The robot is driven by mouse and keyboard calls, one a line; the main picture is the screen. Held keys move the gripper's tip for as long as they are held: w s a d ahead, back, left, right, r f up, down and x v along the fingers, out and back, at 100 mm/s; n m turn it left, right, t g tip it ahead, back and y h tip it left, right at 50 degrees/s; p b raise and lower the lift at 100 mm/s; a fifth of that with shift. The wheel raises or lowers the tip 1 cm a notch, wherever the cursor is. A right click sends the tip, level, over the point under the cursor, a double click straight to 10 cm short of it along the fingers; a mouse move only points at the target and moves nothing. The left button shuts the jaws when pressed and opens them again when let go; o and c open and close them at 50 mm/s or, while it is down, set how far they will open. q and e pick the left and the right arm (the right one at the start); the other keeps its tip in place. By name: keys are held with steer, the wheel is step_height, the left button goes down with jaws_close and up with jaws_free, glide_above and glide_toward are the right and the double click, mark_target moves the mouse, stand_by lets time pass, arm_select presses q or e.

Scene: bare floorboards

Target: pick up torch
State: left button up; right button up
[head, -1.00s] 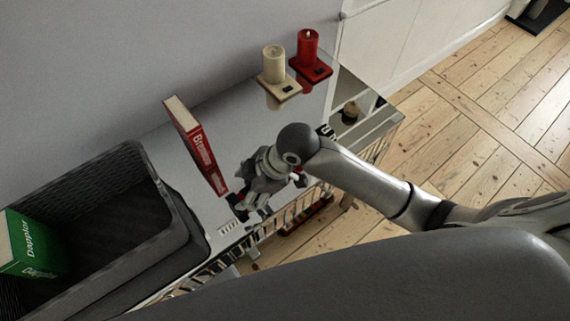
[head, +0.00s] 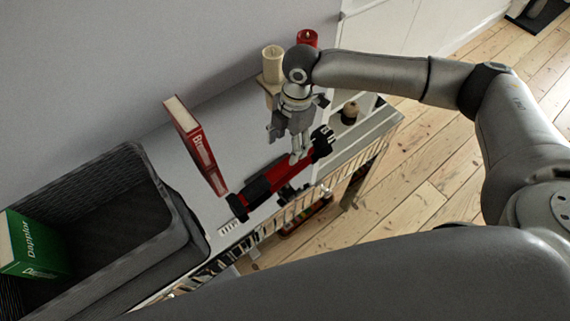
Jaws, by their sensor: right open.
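A red and black torch (head: 262,188) lies slantwise along the front edge of the white shelf top, its black ends at lower left and upper right. My right gripper (head: 298,156) points down at the torch's upper right half, its fingertips overlapping the red body in the head view. The gripper is open; whether the fingers touch the torch or stay above it I cannot tell. My left gripper is not in view.
A red book (head: 197,143) stands left of the torch on the shelf top (head: 225,110). A dark woven basket (head: 105,200) with a green box (head: 32,245) is further left. A cream candle (head: 272,60) and a red candle (head: 307,39) are behind my gripper. Floorboards (head: 425,150) are open at right.

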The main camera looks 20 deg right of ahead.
mark_target(285, 163)
steer(key=f, duration=0.3)
steer(key=shift+s+a+f, duration=0.15)
steer(key=shift+a+f, duration=0.05)
steer(key=shift+a, duration=0.05)
steer(key=shift+s+f+p, duration=0.1)
steer(key=shift+f+p, duration=0.45)
steer(key=shift+f, duration=0.05)
steer(key=f, duration=0.2)
steer(key=f+p, duration=0.1)
steer(key=f, duration=0.1)
steer(key=shift+s+a, duration=0.2)
steer(key=shift+a, duration=0.15)
steer(key=c, duration=1.3)
